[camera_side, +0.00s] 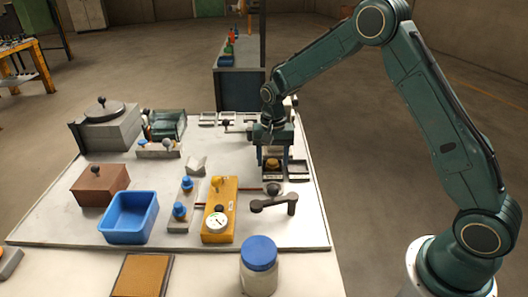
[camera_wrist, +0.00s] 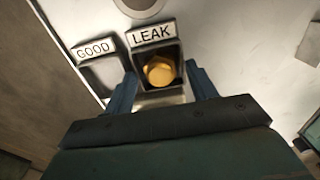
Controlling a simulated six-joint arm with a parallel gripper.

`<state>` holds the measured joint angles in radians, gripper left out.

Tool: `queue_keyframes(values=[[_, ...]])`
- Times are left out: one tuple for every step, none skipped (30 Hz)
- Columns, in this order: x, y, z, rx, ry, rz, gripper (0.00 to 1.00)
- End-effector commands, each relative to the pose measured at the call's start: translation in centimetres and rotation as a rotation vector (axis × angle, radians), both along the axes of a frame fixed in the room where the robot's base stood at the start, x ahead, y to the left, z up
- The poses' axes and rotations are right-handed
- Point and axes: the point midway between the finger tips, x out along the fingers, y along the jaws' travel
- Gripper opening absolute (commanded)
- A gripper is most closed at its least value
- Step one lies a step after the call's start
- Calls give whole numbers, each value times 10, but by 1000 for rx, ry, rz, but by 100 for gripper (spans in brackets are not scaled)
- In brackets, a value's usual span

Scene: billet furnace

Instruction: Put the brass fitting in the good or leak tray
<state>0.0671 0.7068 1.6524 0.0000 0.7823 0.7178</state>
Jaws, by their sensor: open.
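The brass fitting (camera_wrist: 160,71) lies in the dark LEAK tray (camera_wrist: 172,50), whose white label reads LEAK. The GOOD tray (camera_wrist: 101,76) beside it is empty in the part that shows. In the side view the brass fitting (camera_side: 272,163) sits in its tray below my gripper (camera_side: 272,158), with the empty tray (camera_side: 298,177) to its right. My gripper (camera_wrist: 162,80) is open, with one blue finger on each side of the fitting in the wrist view. Neither finger visibly grips it.
A yellow test block (camera_side: 227,200) with a gauge stands nearer the camera, with a dark lever (camera_side: 272,204) to its right.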

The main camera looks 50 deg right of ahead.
Motion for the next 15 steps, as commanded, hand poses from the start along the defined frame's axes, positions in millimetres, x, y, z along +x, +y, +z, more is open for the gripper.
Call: queue_keyframes(values=[[0,0,0,-1,1,0,57],[0,0,0,0,0,0,57],[0,0,1,0,0,0,57],[0,0,2,0,0,0,57],[0,0,3,0,0,0,57],[0,0,5,0,0,0,57],[0,0,7,0,0,0,57],[0,0,9,0,0,0,57],[0,0,13,0,-1,0,57],[1,0,16,0,-3,0,57],[1,0,19,0,-3,0,57],[1,0,24,0,-3,0,57],[1,0,28,-1,-4,0,57],[1,0,32,-1,-4,0,57],[0,0,38,0,-3,0,57]])
